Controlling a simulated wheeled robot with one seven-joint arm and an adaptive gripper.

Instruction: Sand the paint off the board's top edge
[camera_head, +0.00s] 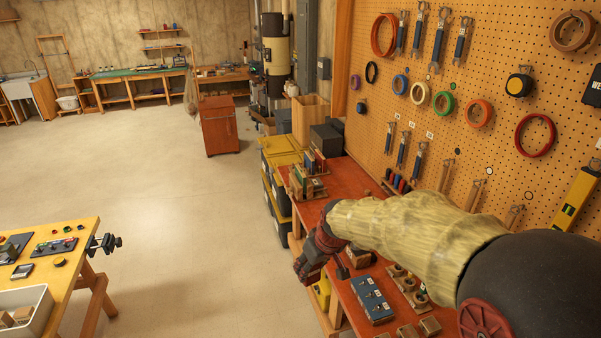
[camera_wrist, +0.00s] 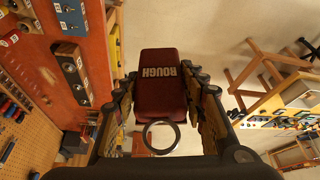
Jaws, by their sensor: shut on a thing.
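A dark red sanding block (camera_wrist: 161,75) marked "ROUGH" is between the fingers of my gripper (camera_wrist: 163,100) in the wrist view. The fingers touch its two sides. In the head view my gripper (camera_head: 311,262) is at the left edge of the red workbench (camera_head: 345,182), partly over the floor. The block is small and dark there and hard to separate from the fingers. I cannot make out a painted board or its top edge for certain in either view.
On the workbench are a blue switch box (camera_head: 372,298), wooden blocks with round fittings (camera_head: 405,283) and upright pieces at the far end (camera_head: 306,180). A pegboard of tools (camera_head: 450,140) rises to the right. A yellow table (camera_head: 75,250) stands left, with open floor between.

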